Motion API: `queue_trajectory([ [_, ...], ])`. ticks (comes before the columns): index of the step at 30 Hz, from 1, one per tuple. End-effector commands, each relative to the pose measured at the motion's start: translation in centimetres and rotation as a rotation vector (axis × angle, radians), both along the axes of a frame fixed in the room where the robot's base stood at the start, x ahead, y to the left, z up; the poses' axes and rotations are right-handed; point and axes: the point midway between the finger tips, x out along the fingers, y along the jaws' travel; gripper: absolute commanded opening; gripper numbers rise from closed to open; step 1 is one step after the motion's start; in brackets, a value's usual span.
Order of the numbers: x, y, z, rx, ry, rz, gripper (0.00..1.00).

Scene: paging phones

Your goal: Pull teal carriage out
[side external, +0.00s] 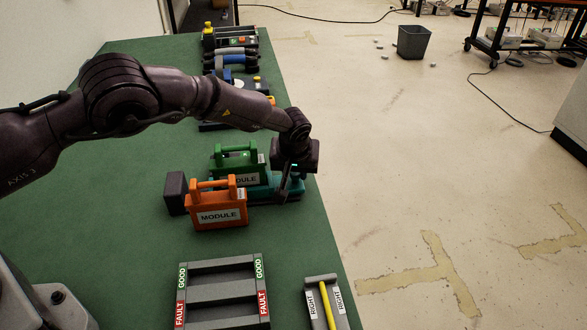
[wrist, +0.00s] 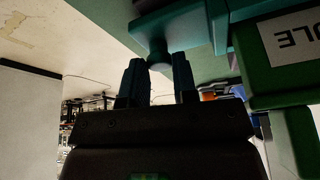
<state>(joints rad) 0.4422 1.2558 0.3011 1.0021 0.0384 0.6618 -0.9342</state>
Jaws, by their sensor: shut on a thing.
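The teal carriage (side external: 262,192) lies on the green table near its right edge, partly hidden behind an orange module (side external: 217,212) and beside a green module (side external: 238,158). In the wrist view the carriage (wrist: 180,27) ends in a round teal knob (wrist: 158,50). My gripper (side external: 287,193) is at the carriage's right end. In the wrist view the fingers (wrist: 158,66) stand either side of the knob, shut on it. The green module (wrist: 285,62) also shows there, close to the right of the fingers.
A dark block (side external: 176,193) stands at the carriage's left end. A grey rack (side external: 222,293) marked GOOD and FAULT and a tray with a yellow bar (side external: 327,305) are at the front. Several devices line the back. Open floor (side external: 400,180) lies right of the table edge.

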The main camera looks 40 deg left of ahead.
Motion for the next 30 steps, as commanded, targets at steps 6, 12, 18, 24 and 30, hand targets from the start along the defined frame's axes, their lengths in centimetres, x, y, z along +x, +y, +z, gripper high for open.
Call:
queue_trajectory([
  [6,0.3,-0.6,0.0,-0.013,-0.016,-0.008,0.49],
  [12,0.2,-0.4,0.0,-0.011,-0.013,-0.006,0.52],
  [18,0.1,-0.5,0.7,-0.01,-0.015,-0.007,0.52],
  [24,-1.1,-1.2,4.0,-0.011,-0.017,-0.007,0.52],
  [30,-2.7,-2.1,8.2,-0.012,-0.016,-0.008,0.52],
])
